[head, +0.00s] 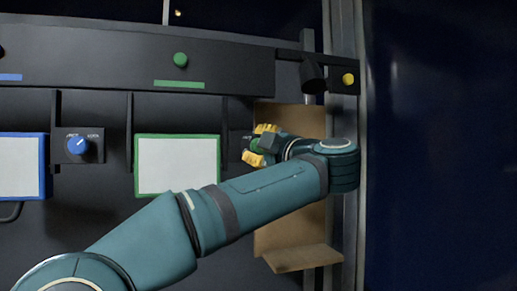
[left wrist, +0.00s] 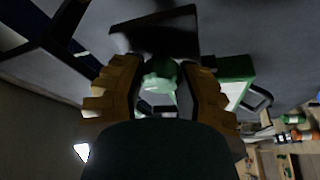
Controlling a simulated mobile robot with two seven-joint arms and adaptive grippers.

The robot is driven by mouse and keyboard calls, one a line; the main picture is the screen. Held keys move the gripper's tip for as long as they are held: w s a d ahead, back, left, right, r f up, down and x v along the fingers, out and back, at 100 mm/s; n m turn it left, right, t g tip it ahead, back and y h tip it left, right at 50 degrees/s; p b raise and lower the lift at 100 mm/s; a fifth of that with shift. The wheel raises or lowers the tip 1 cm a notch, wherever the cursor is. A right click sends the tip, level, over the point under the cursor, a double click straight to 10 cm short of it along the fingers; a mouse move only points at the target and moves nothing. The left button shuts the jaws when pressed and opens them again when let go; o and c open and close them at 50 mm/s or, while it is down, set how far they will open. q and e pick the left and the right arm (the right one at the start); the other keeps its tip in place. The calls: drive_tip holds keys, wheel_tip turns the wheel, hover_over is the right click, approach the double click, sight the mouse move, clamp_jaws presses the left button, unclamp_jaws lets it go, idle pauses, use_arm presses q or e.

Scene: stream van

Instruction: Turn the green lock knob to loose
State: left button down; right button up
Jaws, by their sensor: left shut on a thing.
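The green lock knob (left wrist: 160,76) sits on a small dark plate (left wrist: 155,35) and lies between the fingers of my left gripper (left wrist: 164,88) in the left wrist view. In the head view my left gripper (head: 262,146) is at the plate right of the green-framed panel (head: 178,165), with its yellow fingers above and below the green knob (head: 256,146). The left gripper is shut on the knob. The knob's pointer and most of its plate's lettering are hidden by the gripper. My right gripper is not in view.
A blue knob (head: 78,145) on its own plate is at left, beside a blue-framed panel (head: 20,166). A brown board (head: 290,235) stands behind my arm.

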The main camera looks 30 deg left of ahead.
use_arm(q)
drive_tip(key=n+g+h, duration=0.1)
drive_tip(key=n, duration=0.3)
drive_tip(key=shift+n+b, duration=0.3)
drive_tip(key=shift+n+h, duration=0.7)
drive_tip(key=shift+n, duration=0.7)
drive_tip(key=shift+g, duration=0.3)
drive_tip(key=c, duration=0.6)
unclamp_jaws()
drive_tip(key=shift+a, duration=0.1)
drive_tip(key=v, duration=1.2)
drive_tip(key=shift+s, duration=0.1)
